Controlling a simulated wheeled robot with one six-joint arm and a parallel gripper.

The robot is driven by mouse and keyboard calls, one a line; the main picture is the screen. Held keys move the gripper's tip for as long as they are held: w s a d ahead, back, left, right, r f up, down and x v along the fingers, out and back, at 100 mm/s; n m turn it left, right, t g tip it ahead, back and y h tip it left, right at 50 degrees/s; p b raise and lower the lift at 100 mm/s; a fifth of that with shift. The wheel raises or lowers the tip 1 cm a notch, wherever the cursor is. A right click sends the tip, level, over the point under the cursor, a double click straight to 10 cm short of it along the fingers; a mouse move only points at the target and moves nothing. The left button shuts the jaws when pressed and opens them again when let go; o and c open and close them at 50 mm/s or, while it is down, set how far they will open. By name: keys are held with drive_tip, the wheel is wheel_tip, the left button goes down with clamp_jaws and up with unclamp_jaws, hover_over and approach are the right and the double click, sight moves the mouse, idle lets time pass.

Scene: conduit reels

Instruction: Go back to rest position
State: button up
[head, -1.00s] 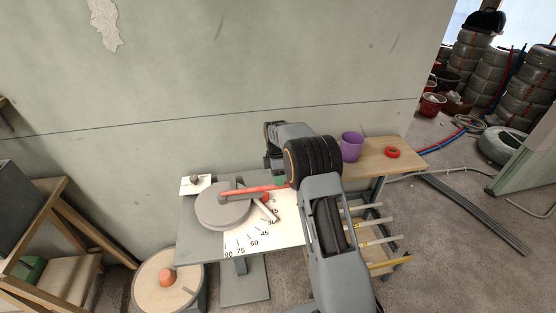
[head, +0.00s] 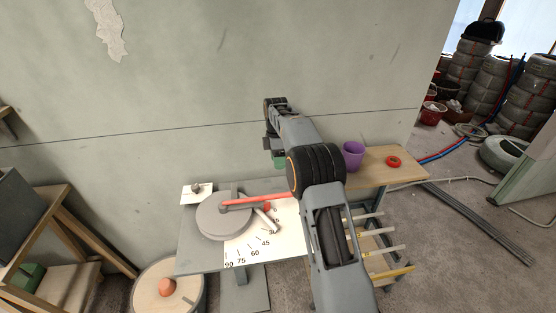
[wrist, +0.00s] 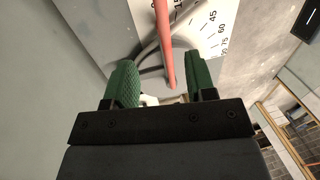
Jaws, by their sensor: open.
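My gripper (wrist: 160,90) shows in the wrist view as two green padded fingers, open and with nothing held between them. In the head view my arm covers most of it; a bit of green shows at the arm's far end. Below the gripper is a bending table (head: 200,262) with a grey round disc (head: 218,222), a red bar (head: 258,201) and a white angle scale (head: 262,240). The red bar also shows in the wrist view (wrist: 163,40), running down between the fingers in the picture, below them in depth as far as I can tell.
A wooden-topped cart (head: 378,166) at the right holds a purple cup (head: 352,155) and a red ring (head: 393,161). A wooden reel (head: 150,292) stands on the floor at lower left, near a wooden rack (head: 50,225). The wall is close behind the table.

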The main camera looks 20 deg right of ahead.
idle(0.3)
drive_tip(key=s+f+m, duration=0.3)
drive_tip(key=s+m, duration=0.2)
drive_tip(key=m, duration=0.4)
drive_tip(key=s+a+r+m+t, duration=0.1)
drive_tip(key=s+r+m+t, duration=0.1)
drive_tip(key=s, duration=0.6)
drive_tip(key=s+a+r+m+t+p, duration=0.1)
drive_tip(key=s+a+r+m+t, duration=0.1)
drive_tip(key=s+r, duration=0.3)
drive_tip(key=s+a+r+m+t+p, duration=0.1)
drive_tip(key=s+r+m, duration=0.2)
drive_tip(key=s, duration=1)
drive_tip(key=shift+a+r+m+t, duration=0.15)
drive_tip(key=shift+a+m+t, duration=0.15)
drive_tip(key=shift+t, duration=0.1)
drive_tip(key=shift+c, duration=0.3)
